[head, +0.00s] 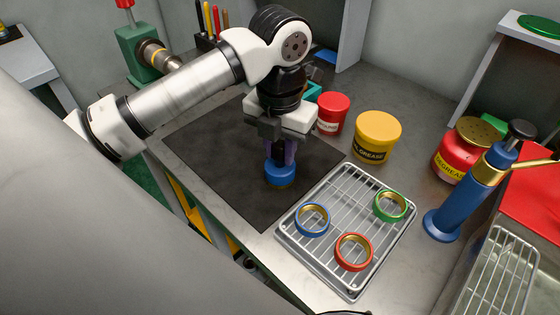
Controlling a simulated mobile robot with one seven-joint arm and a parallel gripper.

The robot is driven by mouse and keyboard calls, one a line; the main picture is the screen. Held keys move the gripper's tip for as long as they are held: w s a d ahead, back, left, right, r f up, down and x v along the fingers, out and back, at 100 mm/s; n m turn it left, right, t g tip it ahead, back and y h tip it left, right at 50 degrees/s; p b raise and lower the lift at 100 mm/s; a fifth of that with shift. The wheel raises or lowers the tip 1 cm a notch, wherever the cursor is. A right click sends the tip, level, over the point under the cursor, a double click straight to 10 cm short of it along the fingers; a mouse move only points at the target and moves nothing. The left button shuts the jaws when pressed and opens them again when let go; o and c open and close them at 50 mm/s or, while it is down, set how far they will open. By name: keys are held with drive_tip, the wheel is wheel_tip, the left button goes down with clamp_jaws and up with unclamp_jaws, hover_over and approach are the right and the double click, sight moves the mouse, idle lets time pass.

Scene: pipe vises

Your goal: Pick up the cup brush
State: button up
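A short round blue piece (280,174), which looks like the cup brush, is at the right part of the dark mat. My gripper (282,155) points straight down directly above it, with its fingertips at the top of the piece. The fingers and the top of the piece overlap in this view. I cannot tell whether the fingers are closed on it, or whether it rests on the mat or hangs just above it.
A wire rack tray (335,292) holds blue, red and green rings, close to the mat's right side. A red tub (333,113), a yellow grease tub (377,137) and a blue pump bottle (443,222) stand behind and right. A green vise (137,55) is at back left.

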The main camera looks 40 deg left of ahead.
drive_tip(key=c, duration=0.4)
drive_tip(key=shift+r, duration=0.1)
